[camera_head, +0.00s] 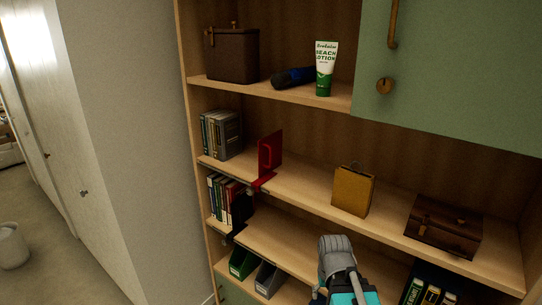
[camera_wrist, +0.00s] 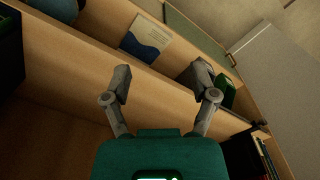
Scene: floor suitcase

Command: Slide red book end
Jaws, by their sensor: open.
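The red book end (camera_head: 270,152) stands upright on the middle shelf board in the head view, its flat red foot reaching towards the shelf's front edge. It stands to the right of a row of dark books (camera_head: 222,135), with a gap between them. My gripper (camera_wrist: 161,82) shows in the wrist view with its two grey fingers wide apart and nothing between them. It is in front of the shelving, and the red book end is not visible in that view.
A yellow box (camera_head: 353,190) and a brown case (camera_head: 443,227) stand further right on that shelf. Books with a black book end (camera_head: 242,208) are on the shelf below. A lotion tube (camera_head: 326,68) stands above. The shelf between book end and yellow box is clear.

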